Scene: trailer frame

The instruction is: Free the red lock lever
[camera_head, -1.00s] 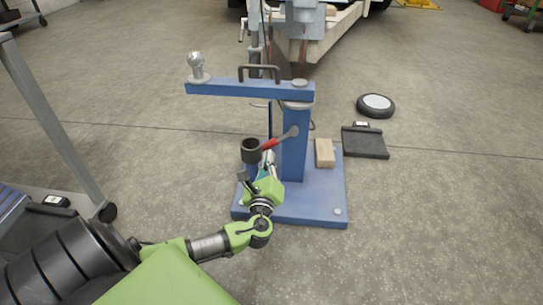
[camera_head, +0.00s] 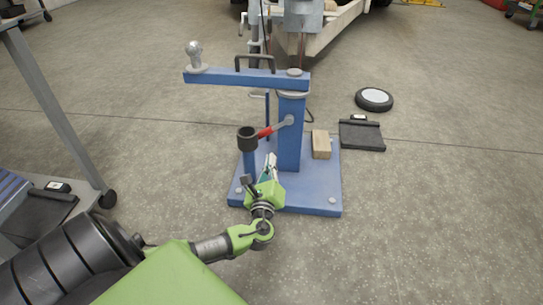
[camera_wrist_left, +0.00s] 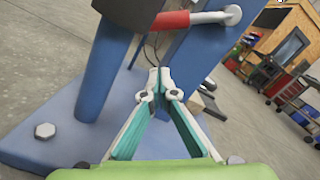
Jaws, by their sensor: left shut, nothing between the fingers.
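The red lock lever (camera_head: 267,132) is a red grip on a grey rod. The rod runs from a pivot on the blue post (camera_head: 290,140) to beside the black cup (camera_head: 247,138) on a short blue tube. In the left wrist view the red grip (camera_wrist_left: 170,20) is at the top, next to the black cup (camera_wrist_left: 128,12). My left gripper (camera_head: 272,158) is just below and in front of the lever, apart from it. Its fingertips (camera_wrist_left: 159,72) meet, with nothing held. My right gripper is not in view.
A blue swing arm with a ball (camera_head: 194,54) spans above the lever. A wheel (camera_head: 374,99) and a black pad (camera_head: 361,136) lie to the right. A grey cart (camera_head: 50,110) stands left.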

